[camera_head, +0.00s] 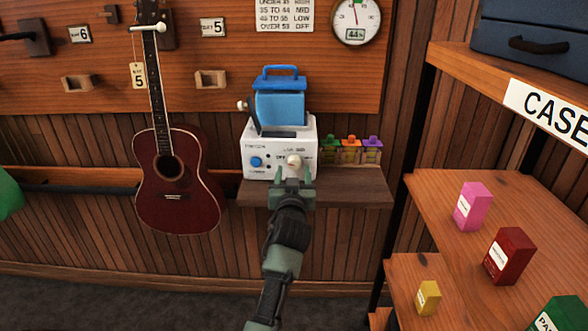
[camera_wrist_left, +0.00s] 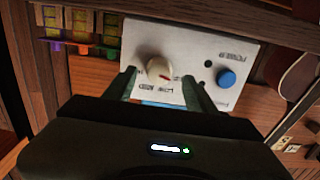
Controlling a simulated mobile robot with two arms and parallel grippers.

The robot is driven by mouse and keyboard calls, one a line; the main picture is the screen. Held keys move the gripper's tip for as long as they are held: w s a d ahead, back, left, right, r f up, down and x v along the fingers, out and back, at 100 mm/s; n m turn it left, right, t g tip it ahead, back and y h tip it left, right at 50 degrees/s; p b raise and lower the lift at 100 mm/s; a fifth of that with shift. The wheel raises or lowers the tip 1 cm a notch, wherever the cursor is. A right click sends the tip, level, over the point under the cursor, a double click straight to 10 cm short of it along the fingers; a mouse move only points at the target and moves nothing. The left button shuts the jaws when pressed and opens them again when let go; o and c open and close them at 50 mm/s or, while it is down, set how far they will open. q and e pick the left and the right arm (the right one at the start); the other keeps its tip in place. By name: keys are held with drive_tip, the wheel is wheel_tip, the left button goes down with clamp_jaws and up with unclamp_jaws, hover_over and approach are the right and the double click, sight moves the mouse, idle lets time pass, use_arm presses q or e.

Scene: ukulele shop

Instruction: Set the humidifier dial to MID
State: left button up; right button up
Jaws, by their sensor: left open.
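The white humidifier (camera_head: 283,140) stands on a small wall shelf, with a blue tank (camera_head: 280,106) on top. Its cream dial (camera_head: 294,161) is on the right of the front panel, and a blue power button (camera_head: 256,162) is on the left. My left gripper (camera_head: 294,178) is open in front of the dial. In the wrist view its fingers (camera_wrist_left: 158,82) stand on either side of the dial, apart from it. My right gripper is not in view.
A chart (camera_head: 285,14) and a round gauge (camera_head: 356,18) reading 44% hang above. A dark red guitar (camera_head: 176,180) hangs at left. Shelves with small boxes (camera_head: 510,256) stand at right.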

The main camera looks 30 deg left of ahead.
sight(294, 163)
use_arm(q)
drive_tip(key=shift+x, duration=1.35)
clamp_jaws()
